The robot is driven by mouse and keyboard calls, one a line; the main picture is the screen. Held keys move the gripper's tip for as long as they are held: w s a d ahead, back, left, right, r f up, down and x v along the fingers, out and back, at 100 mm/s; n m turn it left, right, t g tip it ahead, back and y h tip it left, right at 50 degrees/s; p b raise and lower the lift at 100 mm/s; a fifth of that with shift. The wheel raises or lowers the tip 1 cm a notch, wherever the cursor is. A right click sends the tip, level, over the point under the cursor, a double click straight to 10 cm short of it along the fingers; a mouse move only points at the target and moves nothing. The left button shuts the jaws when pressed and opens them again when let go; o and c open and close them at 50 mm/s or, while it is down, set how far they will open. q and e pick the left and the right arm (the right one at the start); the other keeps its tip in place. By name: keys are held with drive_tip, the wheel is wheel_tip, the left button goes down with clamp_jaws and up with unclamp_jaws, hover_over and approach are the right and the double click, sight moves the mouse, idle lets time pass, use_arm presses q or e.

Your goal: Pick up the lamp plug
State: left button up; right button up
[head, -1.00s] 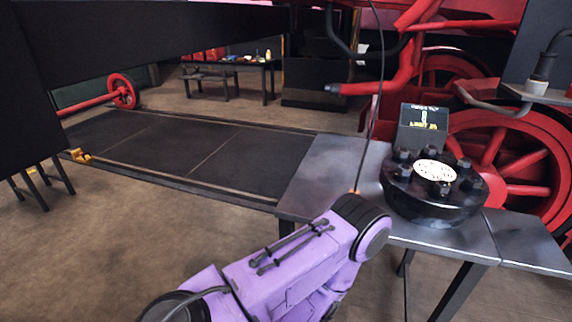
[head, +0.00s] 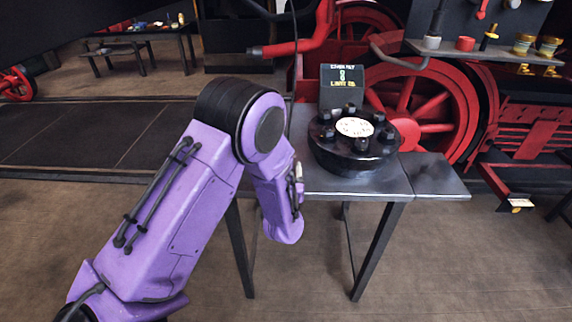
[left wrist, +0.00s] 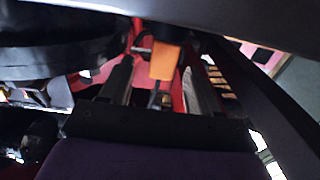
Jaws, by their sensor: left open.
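An orange block-like piece (left wrist: 163,62), which may be the lamp plug, shows in the left wrist view between my left gripper's (left wrist: 157,82) two fingers. The gripper is open, and I cannot tell whether either finger touches the piece. In the head view my purple left arm reaches to the left end of the metal table (head: 425,172), and its own links hide the gripper and the plug. A thin dark cable (head: 292,75) hangs down behind the arm there. My right gripper is not in view.
A round black bolted flange (head: 350,165) with a white dial sits on the table, with a small display (head: 343,86) behind it. Red locomotive wheels (head: 425,100) stand behind. A shelf (head: 480,52) with pots is at upper right. Floor in front is clear.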

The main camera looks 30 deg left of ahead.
use_arm(q)
drive_tip(key=x, duration=0.2)
drive_tip(key=p+x, duration=0.1)
drive_tip(key=x, duration=0.2)
drive_tip(key=shift+w+a+f, duration=0.1)
drive_tip(key=shift+a+f, duration=0.1)
drive_tip(key=shift+f, duration=0.05)
drive_tip(key=shift+d, duration=0.1)
drive_tip(key=shift+c, duration=0.6)
clamp_jaws()
drive_tip(key=shift+r, duration=0.5)
drive_tip(key=s+d+r, duration=0.3)
drive_tip(key=d+r, duration=0.3)
drive_tip(key=s+d+r+b, duration=0.1)
drive_tip(key=s+d+r, duration=0.2)
drive_tip(key=d+r, duration=0.3)
drive_tip(key=shift+s+d+b, duration=0.25)
drive_tip(key=shift+s+b, duration=0.05)
